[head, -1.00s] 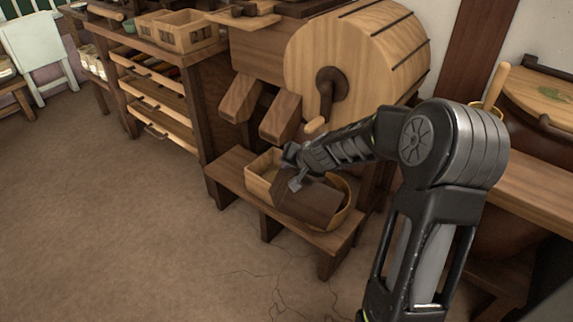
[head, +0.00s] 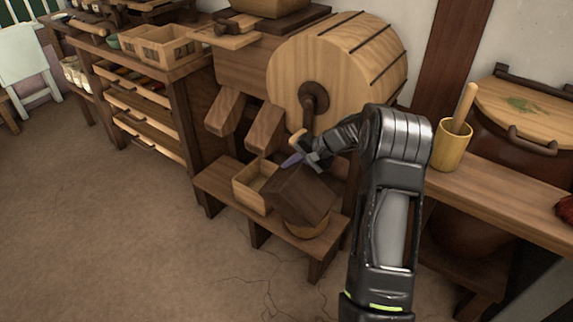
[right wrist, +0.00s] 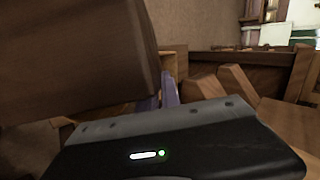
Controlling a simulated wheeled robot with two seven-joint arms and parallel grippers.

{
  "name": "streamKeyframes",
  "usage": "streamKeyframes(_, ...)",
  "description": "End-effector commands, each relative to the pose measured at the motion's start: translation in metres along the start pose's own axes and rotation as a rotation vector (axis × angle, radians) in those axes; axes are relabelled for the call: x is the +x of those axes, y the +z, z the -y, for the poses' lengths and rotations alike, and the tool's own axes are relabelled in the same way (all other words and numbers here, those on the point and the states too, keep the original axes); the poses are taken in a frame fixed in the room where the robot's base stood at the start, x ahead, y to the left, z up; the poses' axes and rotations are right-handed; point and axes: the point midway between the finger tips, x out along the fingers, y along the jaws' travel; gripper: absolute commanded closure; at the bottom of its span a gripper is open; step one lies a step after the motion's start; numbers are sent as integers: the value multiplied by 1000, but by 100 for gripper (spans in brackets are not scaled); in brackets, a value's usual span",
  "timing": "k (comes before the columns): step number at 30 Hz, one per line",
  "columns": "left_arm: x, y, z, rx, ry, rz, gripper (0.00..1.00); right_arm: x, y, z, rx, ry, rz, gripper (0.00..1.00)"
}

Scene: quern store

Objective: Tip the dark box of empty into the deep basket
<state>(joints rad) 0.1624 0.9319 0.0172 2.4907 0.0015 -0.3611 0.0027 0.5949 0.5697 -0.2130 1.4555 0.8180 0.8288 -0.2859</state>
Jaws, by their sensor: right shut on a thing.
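The dark box (head: 303,196) is held by my right gripper (head: 298,158) at its upper rim. It is tilted, its underside turned towards the head camera, so its inside is hidden. It hangs over the deep basket (head: 310,231), a round pale vessel on the low bench; the box hides most of it. In the right wrist view the dark box (right wrist: 72,58) fills the upper left, close to the gripper's fingers (right wrist: 170,88). Whether anything is falling out cannot be seen. My left gripper is not in view.
A pale square box (head: 246,193) stands on the low bench (head: 222,186), left of the dark box. A wooden drum mill with chutes (head: 265,128) rises behind. At right, a side table (head: 500,195) carries a yellow cup (head: 452,148). The floor in front is clear.

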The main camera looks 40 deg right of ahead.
Motion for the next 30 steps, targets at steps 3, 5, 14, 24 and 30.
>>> streamKeyframes(3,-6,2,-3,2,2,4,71,-2,-8,0,37,-17,38,100)
streamKeyframes(5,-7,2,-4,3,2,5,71,-2,-11,0,52,-23,54,100)
streamKeyframes(14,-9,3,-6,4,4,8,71,-3,-16,-2,81,-36,88,100)
streamKeyframes(24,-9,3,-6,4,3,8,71,-3,-16,-2,81,-36,87,100)
streamKeyframes(30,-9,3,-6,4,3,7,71,-3,-16,-2,81,-36,87,100)
